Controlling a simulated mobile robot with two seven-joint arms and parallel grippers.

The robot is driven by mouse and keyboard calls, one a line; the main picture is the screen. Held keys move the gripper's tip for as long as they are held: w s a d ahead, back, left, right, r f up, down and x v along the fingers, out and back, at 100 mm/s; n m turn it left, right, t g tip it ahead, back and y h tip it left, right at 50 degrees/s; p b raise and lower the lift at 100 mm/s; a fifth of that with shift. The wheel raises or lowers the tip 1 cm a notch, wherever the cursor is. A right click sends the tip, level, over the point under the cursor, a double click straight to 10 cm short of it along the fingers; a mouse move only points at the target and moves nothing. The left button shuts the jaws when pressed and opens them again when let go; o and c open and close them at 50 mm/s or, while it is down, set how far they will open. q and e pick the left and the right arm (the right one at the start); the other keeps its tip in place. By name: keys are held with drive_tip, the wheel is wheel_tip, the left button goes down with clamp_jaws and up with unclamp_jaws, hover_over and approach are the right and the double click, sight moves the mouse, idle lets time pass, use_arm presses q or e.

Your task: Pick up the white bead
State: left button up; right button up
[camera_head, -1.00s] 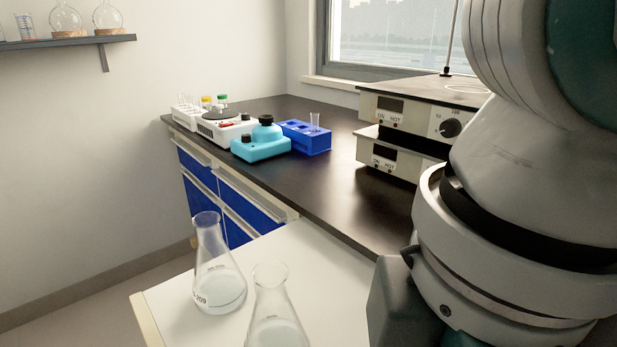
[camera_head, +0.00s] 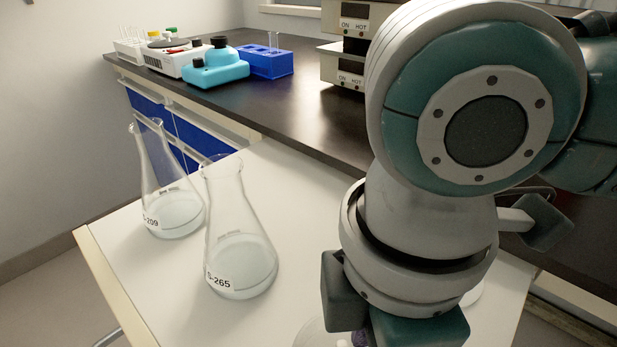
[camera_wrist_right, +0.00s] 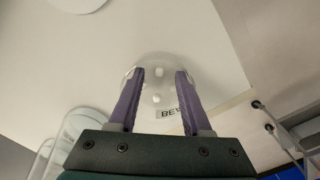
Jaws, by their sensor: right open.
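My right gripper (camera_wrist_right: 160,73) is open, its two purple fingers spread and pointing down at a clear glass beaker (camera_wrist_right: 160,62) on the white tabletop. The beaker has a label starting "BE", partly covered by a finger. Small white beads (camera_wrist_right: 157,98) show between the fingers, inside or behind the glass. Whether the fingertips are inside the beaker or above it, I cannot tell. In the head view the right gripper is mostly hidden behind my right wrist, and only part of the beaker (camera_head: 312,335) shows at the bottom edge. My left gripper is not in view.
Two conical flasks, S-209 (camera_head: 172,212) and S-265 (camera_head: 240,262), stand left of my right arm on the white table (camera_head: 125,255).

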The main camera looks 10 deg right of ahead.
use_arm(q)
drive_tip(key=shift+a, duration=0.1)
use_arm(e)
clamp_jaws()
idle(0.4)
drive_tip(key=shift+r, duration=0.1)
